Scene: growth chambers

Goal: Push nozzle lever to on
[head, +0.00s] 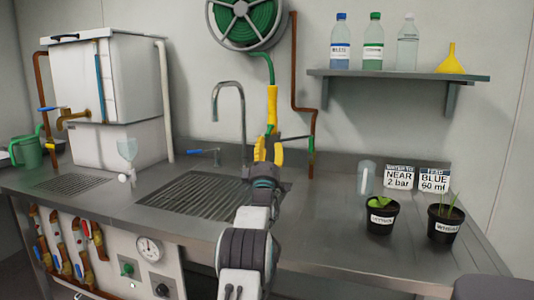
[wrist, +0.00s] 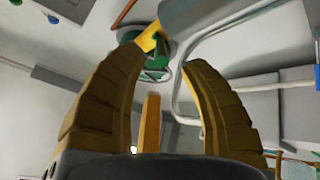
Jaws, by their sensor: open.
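The hanging spray nozzle (head: 272,105) is a yellow body on the end of the green hose, above the sink in the head view. My gripper (head: 269,150) is just below its lower end, with its two yellow fingers spread and nothing seen between the tips. In the wrist view my gripper (wrist: 163,58) points up. A bright yellow part of the nozzle (wrist: 150,38) shows near the left fingertip; I cannot tell whether they touch. A grey piece lies above it. I cannot make out the nozzle lever or its position.
The sink grating (head: 190,193) lies below, with a curved grey faucet (head: 230,95) left of the nozzle. A brown pipe (head: 303,80) runs down the wall at right. Two potted plants (head: 381,217) (head: 445,221) stand on the right counter. The shelf (head: 400,74) holds bottles and a funnel.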

